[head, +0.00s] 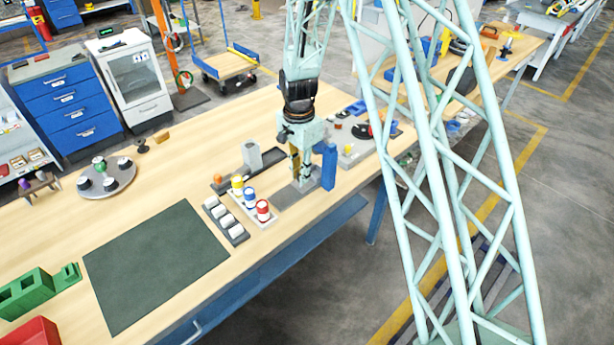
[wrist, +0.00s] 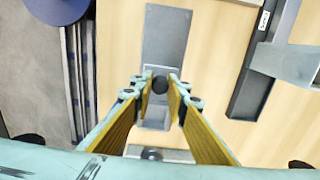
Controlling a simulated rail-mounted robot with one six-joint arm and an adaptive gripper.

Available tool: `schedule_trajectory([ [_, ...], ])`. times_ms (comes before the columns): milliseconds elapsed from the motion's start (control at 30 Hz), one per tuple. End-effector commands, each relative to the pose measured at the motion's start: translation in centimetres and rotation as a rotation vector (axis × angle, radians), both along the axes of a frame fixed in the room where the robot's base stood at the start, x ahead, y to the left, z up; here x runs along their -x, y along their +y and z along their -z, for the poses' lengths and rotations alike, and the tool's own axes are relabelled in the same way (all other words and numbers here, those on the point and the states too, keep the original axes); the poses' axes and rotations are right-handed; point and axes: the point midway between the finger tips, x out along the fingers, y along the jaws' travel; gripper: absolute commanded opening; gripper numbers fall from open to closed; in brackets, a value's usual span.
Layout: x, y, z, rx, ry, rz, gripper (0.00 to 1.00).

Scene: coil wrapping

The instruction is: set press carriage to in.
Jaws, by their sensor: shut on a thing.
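My gripper (head: 302,181) points down over the grey press base (head: 290,197) near the front edge of the workbench. In the wrist view, the yellow-lined fingers of my gripper (wrist: 159,90) close around a dark round knob (wrist: 160,85). The knob stands on a light grey carriage (wrist: 155,124) on the grey base strip (wrist: 167,35). The blue press body (head: 328,167) stands just right of my fingers in the head view. The fingers hide most of the carriage there.
A dark channel with an upright grey block (head: 252,155) lies left of my gripper. Yellow, blue and red-marked pots (head: 250,198) stand in front of it, beside a tray of white pieces (head: 226,220). The dark green mat (head: 155,262) is bare.

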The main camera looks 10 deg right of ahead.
Motion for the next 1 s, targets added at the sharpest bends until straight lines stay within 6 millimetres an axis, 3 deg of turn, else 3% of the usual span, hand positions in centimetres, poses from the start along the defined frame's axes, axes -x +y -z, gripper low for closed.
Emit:
schedule_trajectory([
  [333, -0.3, -0.07, -0.06, 0.001, -0.004, -0.005, 0.0],
  [367, -0.31, -0.07, -0.06, 0.001, -0.004, -0.005, 0.15],
  [500, -0.27, -0.05, -0.05, 0.001, -0.004, -0.005, 0.28],
  [1000, -0.19, 0.03, -0.42, 0.001, -0.003, -0.005, 0.28],
])
